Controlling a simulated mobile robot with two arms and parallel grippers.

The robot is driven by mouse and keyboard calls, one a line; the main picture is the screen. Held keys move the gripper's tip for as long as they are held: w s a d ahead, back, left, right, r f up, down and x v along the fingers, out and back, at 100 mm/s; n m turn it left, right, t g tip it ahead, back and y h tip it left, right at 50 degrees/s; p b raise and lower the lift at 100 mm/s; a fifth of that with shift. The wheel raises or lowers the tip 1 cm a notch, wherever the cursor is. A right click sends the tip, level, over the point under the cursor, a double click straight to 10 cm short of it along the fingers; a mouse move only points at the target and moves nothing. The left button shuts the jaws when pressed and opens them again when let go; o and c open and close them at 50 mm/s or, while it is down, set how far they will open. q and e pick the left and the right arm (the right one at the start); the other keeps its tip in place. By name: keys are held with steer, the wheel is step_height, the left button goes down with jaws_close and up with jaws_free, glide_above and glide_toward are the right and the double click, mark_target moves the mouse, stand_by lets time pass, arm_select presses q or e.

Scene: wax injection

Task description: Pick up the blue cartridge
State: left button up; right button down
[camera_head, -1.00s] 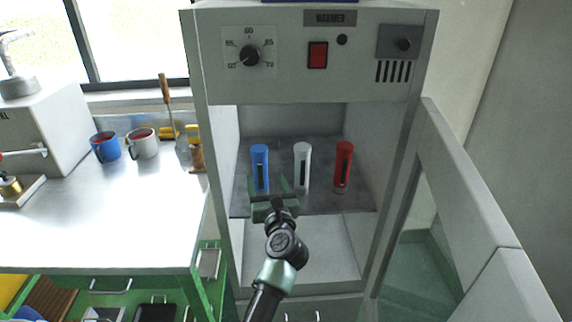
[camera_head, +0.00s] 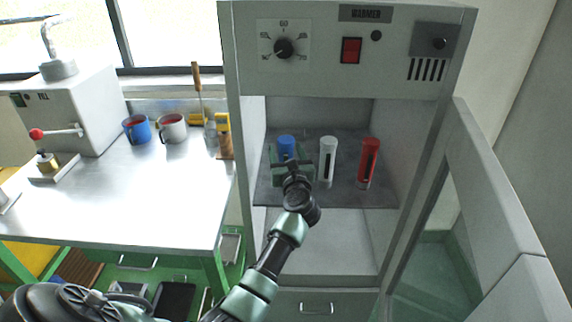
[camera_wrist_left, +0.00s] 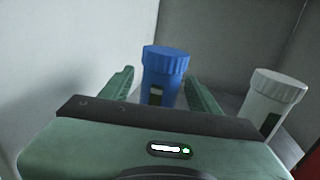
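The blue cartridge (camera_head: 286,145) stands upright on the warmer's shelf, left of a white cartridge (camera_head: 327,160) and a red cartridge (camera_head: 369,162). My left gripper (camera_head: 291,160) reaches into the warmer in front of the blue cartridge and hides its lower part. In the left wrist view the blue cartridge (camera_wrist_left: 164,72) stands between the two green fingers of my left gripper (camera_wrist_left: 160,88). The fingers are open, with a gap seen at the left side. The white cartridge (camera_wrist_left: 266,102) is just right of the right finger. My right gripper is not in view.
The warmer's shelf (camera_head: 385,196) is bounded by side walls, and its door (camera_head: 490,190) stands open at right. A metal workbench (camera_head: 150,205) at left holds a blue mug (camera_head: 136,129), a grey mug (camera_head: 172,128), and a machine (camera_head: 80,105).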

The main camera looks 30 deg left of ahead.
arm_select(q)
jaws_close()
steer(key=shift+r, duration=0.1)
